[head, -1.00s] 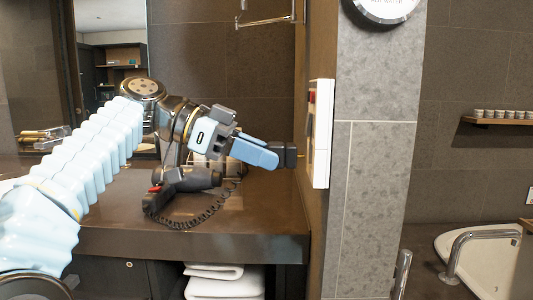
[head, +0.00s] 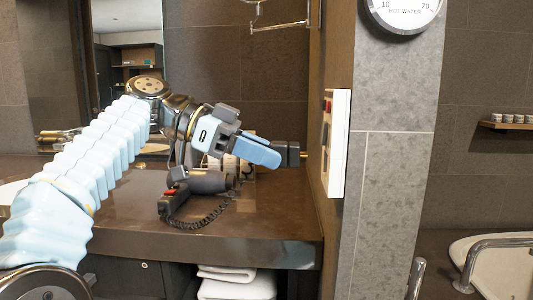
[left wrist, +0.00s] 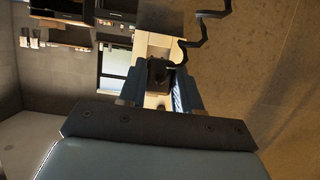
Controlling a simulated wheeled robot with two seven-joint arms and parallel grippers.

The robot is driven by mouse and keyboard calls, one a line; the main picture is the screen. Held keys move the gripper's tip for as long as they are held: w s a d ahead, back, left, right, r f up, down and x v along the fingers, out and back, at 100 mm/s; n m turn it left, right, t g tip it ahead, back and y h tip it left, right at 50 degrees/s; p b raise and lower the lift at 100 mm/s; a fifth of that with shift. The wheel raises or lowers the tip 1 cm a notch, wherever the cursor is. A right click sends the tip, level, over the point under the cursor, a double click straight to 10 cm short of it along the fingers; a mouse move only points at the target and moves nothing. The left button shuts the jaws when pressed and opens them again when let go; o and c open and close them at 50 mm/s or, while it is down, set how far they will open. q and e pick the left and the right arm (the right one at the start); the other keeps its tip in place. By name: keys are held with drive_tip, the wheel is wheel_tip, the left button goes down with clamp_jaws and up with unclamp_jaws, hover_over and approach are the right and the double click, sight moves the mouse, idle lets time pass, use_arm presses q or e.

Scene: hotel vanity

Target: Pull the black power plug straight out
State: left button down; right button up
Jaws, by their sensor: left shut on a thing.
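The black power plug (head: 291,154) is between the fingertips of my left gripper (head: 274,156), which is shut on it. Its brass-coloured prongs point right, toward the white wall panel (head: 338,145) with red and dark parts on its face. The prongs show, with a narrow gap between their tips and the panel's near edge in the head view. The panel's socket face is seen at a steep angle, so its openings are not clear. In the left wrist view, the plug (left wrist: 158,72) is a dark shape between the blue fingers. My right gripper is not in view.
A black hair dryer (head: 208,182) with a coiled cord lies on the dark counter (head: 270,222) below my left gripper. A metal rail (head: 280,26) is on the back wall above. White towels (head: 236,286) lie under the counter. A gauge (head: 405,12) hangs on the grey pillar.

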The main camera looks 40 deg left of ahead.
use_arm(q)
wheel_tip(320, 180, up, 7)
drive_tip(key=s+a, duration=0.1)
drive_tip(key=a, duration=0.1)
drive_tip(key=shift+s, duration=0.15)
idle(0.3)
